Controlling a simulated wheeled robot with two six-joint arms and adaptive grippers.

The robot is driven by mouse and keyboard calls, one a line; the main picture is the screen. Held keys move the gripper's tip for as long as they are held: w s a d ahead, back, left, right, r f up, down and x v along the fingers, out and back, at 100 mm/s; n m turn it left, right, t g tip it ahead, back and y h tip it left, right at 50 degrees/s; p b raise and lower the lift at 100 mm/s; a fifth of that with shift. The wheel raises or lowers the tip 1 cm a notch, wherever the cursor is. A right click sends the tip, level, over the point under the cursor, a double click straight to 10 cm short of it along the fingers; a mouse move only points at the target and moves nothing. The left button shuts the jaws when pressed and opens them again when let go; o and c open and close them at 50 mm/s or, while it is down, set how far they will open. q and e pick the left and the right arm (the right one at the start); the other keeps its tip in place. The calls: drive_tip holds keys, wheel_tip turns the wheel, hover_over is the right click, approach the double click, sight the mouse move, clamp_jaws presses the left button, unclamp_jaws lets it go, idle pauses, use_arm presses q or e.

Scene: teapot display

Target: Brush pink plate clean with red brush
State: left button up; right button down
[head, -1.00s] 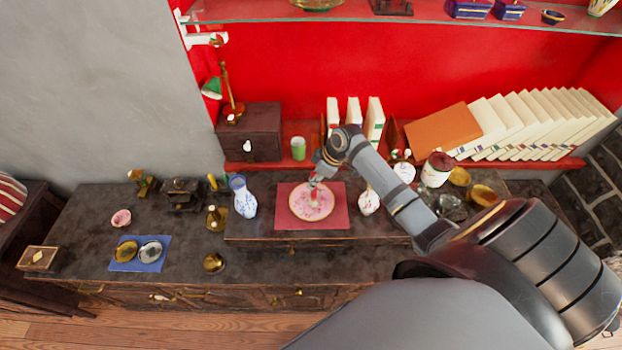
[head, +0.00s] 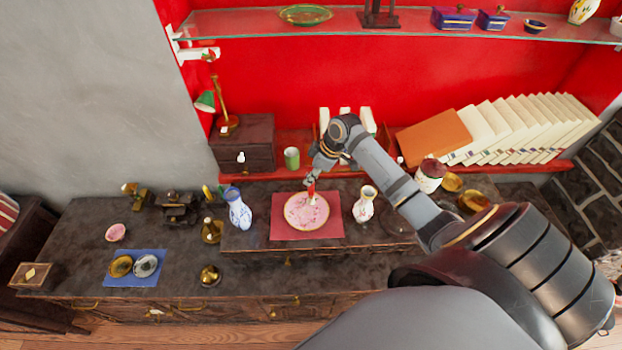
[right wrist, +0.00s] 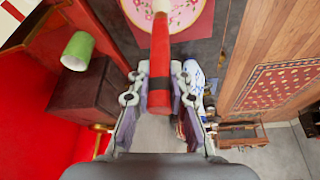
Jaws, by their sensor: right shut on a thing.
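The pink plate (head: 296,219), round with a gold rim and a floral pattern, lies on a red mat (head: 335,229) on the cabinet top. My right gripper (head: 312,180) is behind and above the plate's far side. It is shut on the red brush (head: 311,189), which points down with pale bristles over the far half of the plate; I cannot tell whether they touch it. In the right wrist view, the brush (right wrist: 160,52) stands between the fingers (right wrist: 159,92), and the plate (right wrist: 185,12) shows at the top, partly hidden by the brush. My left gripper is not in view.
A blue-and-white vase (head: 238,209) stands left of the mat, a white floral vase (head: 364,204) close on its right. A green cup (head: 291,158), a dark box (head: 245,146) and books (head: 525,122) stand behind. A glass shelf (head: 400,22) runs above.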

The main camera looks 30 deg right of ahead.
sight(310, 169)
drive_tip(key=shift+r, duration=0.15)
drive_tip(key=shift+r, duration=1.45)
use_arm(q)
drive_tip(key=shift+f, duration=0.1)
